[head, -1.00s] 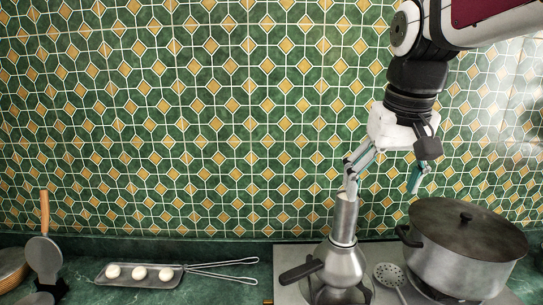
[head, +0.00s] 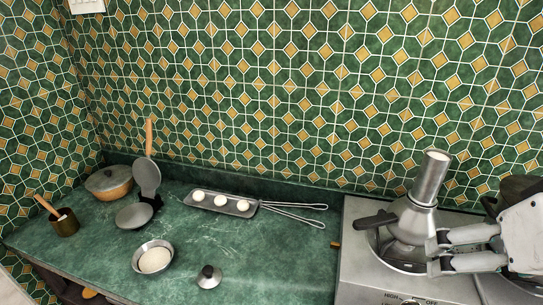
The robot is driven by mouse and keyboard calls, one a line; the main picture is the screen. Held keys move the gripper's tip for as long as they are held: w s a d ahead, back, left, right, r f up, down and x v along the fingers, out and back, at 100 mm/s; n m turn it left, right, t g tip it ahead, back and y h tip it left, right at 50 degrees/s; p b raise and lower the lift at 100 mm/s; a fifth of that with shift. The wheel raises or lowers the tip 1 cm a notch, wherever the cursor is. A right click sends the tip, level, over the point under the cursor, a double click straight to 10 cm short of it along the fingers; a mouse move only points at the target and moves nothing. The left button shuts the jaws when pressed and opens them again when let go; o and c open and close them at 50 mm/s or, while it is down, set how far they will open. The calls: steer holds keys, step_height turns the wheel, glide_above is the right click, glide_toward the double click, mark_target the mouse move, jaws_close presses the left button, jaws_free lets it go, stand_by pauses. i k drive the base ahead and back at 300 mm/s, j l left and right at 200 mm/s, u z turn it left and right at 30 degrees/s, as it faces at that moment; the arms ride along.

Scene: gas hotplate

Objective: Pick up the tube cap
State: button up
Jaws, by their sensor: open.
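A small domed steel cap (head: 209,277) with a dark knob, which looks like the tube cap, lies on the green counter at the lower middle. A steel pot with a tall upright tube (head: 430,180) stands on the hotplate at the right. The tube's top shows something pale and has no cap on it. My gripper (head: 438,254) is at the right, pointing left, open and empty. It overlaps the lower body of the steel pot in view; I cannot tell whether it touches. It is well to the right of the cap.
A bowl of white grain or flour (head: 154,258) stands left of the cap. A tray (head: 212,207) with white balls and long wire tongs (head: 295,212) lie behind. The pot's dark handle (head: 375,219) sticks out left. Counter around the cap is clear.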

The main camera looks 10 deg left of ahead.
mark_target(209, 277)
steer(key=k+j+u, duration=0.2)
steer(key=j+u, duration=0.2)
steer(key=k+j+u, duration=0.15)
steer(key=j+u, duration=0.3)
steer(key=l+z, duration=0.1)
steer(key=z, duration=1.2)
steer(key=u, duration=1.3)
steer(key=i+j+z, duration=0.2)
steer(key=j, duration=0.2)
steer(key=j+z, duration=0.2)
steer(key=j, duration=0.2)
steer(key=i, duration=0.05)
